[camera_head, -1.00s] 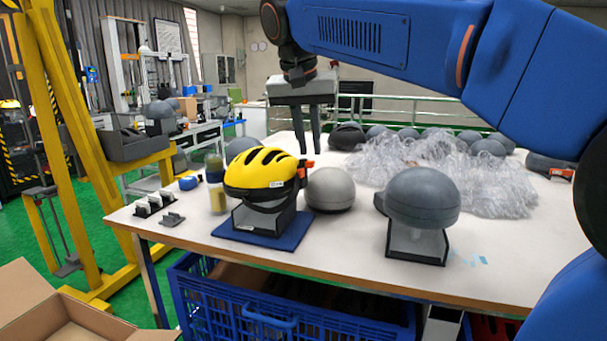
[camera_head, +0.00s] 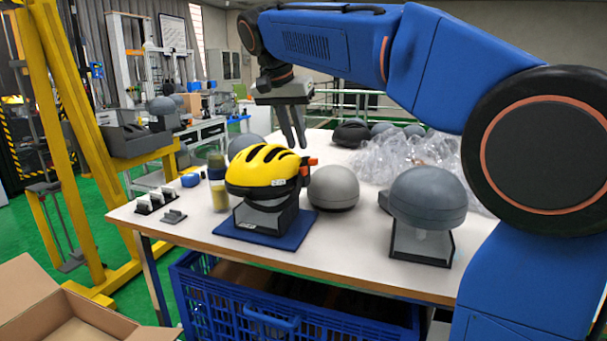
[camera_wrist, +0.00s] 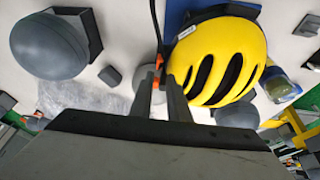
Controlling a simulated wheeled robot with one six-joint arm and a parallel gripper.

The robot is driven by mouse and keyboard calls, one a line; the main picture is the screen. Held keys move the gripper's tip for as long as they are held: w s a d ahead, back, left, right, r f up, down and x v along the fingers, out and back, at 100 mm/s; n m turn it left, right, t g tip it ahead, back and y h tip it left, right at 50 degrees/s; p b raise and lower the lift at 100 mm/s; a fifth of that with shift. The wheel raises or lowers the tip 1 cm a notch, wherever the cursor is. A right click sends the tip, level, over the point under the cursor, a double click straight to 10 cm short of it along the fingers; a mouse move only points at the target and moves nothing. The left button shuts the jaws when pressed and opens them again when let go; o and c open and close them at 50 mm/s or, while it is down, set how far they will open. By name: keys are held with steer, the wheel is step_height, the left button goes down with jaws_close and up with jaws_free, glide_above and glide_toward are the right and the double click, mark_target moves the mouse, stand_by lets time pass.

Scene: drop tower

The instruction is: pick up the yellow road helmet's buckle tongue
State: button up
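The yellow road helmet (camera_head: 262,172) sits on a grey stand (camera_head: 262,218) on a blue mat (camera_head: 290,235). It also shows in the wrist view (camera_wrist: 240,40). An orange buckle piece (camera_head: 309,162) sticks out at the helmet's right side; whether it is the tongue or its mate I cannot tell. In the wrist view, orange parts (camera_wrist: 158,63) hang on a dark strap (camera_wrist: 155,25), close to my fingertips. My gripper (camera_head: 297,146) points down behind and above the helmet's right side. Its fingers (camera_wrist: 161,80) are a little apart, with nothing clearly held between them.
A light grey dome (camera_head: 333,188) stands just right of the helmet. A larger grey headform (camera_head: 428,197) stands further right. Clear plastic wrap (camera_head: 405,158) and several dark helmets lie behind. Bottles (camera_head: 217,180) stand left. The table's front edge is clear.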

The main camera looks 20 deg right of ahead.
mark_target(303, 167)
steer(key=x, duration=0.4)
steer(key=shift+s+x, duration=0.15)
steer(key=shift+x, duration=1.15)
steer(key=shift+s+x, duration=0.15)
steer(key=shift+x, duration=1.2)
steer(key=shift+a+f, duration=0.15)
jaws_close()
